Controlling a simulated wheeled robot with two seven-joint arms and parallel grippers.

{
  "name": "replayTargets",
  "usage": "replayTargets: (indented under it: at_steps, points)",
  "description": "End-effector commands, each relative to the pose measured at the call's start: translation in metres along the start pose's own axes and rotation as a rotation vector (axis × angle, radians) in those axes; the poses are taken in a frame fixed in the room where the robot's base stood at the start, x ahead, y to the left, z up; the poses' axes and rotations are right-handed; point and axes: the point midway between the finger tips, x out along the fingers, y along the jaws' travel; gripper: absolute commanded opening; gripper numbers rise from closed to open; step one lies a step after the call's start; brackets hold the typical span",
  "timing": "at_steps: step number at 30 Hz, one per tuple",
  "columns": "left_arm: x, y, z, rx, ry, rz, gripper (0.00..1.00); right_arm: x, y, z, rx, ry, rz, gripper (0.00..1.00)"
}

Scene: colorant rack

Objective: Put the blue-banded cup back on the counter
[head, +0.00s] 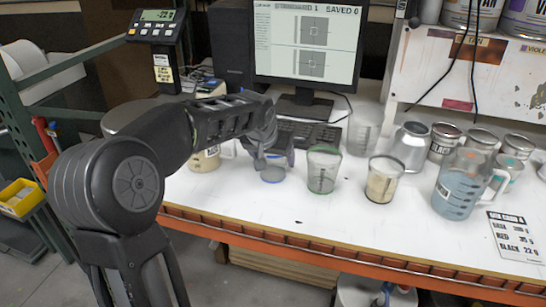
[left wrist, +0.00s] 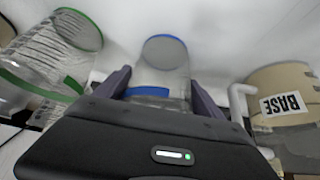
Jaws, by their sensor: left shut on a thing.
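The blue-banded cup (head: 272,174) is clear, with a blue rim band and a blue base ring. In the head view it is at the near part of the white counter (head: 235,200), partly hidden by my left gripper (head: 276,158). In the left wrist view the cup (left wrist: 163,68) sits between the two fingers of the left gripper (left wrist: 160,88), which is shut on it. The cup looks low, at or close to the counter top; I cannot tell whether it touches. My right gripper is not in view.
A green-banded cup (head: 322,170) stands close right of the held cup, then a black-rimmed cup (head: 383,180) with beige contents. A jug labelled BASE (head: 205,158) stands to the left. A jug of blue liquid (head: 460,188) is further right. A keyboard (head: 308,133) lies behind.

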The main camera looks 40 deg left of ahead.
Motion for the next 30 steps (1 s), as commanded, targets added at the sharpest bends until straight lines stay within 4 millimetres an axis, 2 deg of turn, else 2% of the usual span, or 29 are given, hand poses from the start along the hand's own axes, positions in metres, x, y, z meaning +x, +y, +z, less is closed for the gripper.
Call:
replayTargets:
  at_steps: [1, 2, 9, 21, 26, 30]
  points:
    - [0.003, 0.0, 0.002, 0.0, 0.0, 0.0, 0.35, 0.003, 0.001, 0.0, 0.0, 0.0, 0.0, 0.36]
    - [0.001, 0.0, 0.001, 0.0, 0.0, 0.0, 0.81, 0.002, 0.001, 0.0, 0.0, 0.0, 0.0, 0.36]
    - [0.001, 0.0, 0.001, 0.0, 0.0, 0.0, 1.0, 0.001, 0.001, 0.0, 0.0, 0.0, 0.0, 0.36]
    - [-0.006, 0.0, -0.002, 0.0, 0.002, 0.0, 1.0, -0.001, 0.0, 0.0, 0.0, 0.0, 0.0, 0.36]
    - [-0.029, 0.0, -0.002, -0.001, 0.003, 0.0, 1.0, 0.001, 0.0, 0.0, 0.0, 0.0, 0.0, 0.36]
    - [-0.058, 0.0, -0.002, -0.001, 0.005, 0.001, 1.0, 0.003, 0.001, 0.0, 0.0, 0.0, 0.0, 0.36]
